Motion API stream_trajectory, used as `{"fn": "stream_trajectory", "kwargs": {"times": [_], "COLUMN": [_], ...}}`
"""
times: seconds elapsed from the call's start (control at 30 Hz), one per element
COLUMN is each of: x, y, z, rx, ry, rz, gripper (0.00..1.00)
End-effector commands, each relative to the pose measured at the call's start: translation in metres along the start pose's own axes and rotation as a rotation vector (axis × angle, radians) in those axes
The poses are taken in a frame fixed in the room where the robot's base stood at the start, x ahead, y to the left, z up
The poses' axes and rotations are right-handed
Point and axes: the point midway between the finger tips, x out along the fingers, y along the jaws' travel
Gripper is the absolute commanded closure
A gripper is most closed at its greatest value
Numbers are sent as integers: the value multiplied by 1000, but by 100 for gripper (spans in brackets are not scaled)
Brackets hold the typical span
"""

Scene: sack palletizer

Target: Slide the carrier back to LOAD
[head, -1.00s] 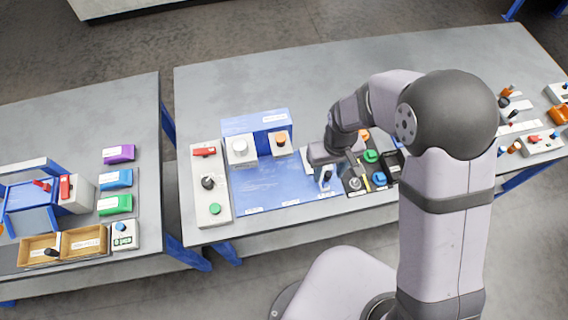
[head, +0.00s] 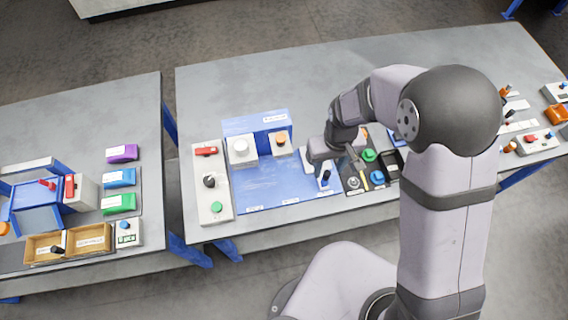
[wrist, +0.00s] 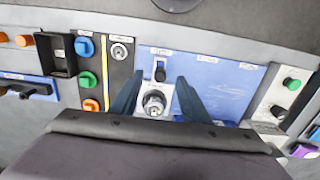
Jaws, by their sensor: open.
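The carrier appears to be the white piece (wrist: 141,90) at the right end of the blue bed in the head view. It has a dark upright handle (head: 325,177), which also shows in the wrist view (wrist: 160,71), and a round silver part (wrist: 154,103). My gripper (wrist: 160,80) is open, with its two dark blue fingers on either side of the white piece. I cannot tell whether they touch it. In the head view my gripper (head: 322,158) is above the bed's right end, partly hiding the piece. Station labels line the bed's edge, too small to read.
The blue bed (head: 265,187) is clear left of the piece. A dark button panel (head: 380,187) is close on the right.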

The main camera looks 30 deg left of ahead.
Motion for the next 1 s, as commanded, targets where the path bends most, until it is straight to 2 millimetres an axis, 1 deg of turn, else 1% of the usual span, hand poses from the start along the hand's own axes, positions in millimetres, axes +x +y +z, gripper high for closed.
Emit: {"fn": "stream_trajectory", "kwargs": {"times": [0.3,0.4,0.9,1.0], "x": [-28,-33,-33,-33], "y": [0,0,0,0], "z": [0,0,0,6], "rx": [0,0,2,12], "ry": [0,0,0,-24], "rz": [0,0,0,-1], "gripper": [58,58,58,58]}}
